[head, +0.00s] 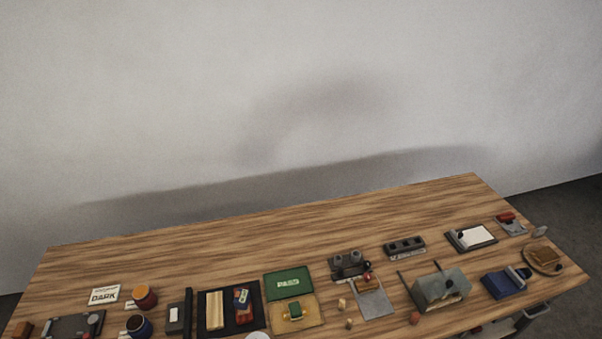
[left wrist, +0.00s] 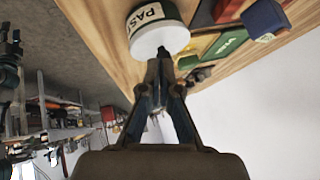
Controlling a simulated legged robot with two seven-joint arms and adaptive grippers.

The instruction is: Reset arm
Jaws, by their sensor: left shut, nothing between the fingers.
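My left gripper (left wrist: 163,62) shows in the left wrist view with its fingers together and nothing held between them. Its tips lie in the picture just below a white round container (left wrist: 148,38) with a green rim and a label starting "PAS". I cannot tell whether the tips touch it. Neither gripper shows in the head view. My right gripper is not seen in any view.
The wooden table (head: 200,237) holds a dark tray (head: 231,321), a green "PASS" panel (head: 288,283), a grey box (head: 440,286), a blue block (head: 502,284) and a "DARK" card (head: 104,295). Its back strip is clear, before a pale wall.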

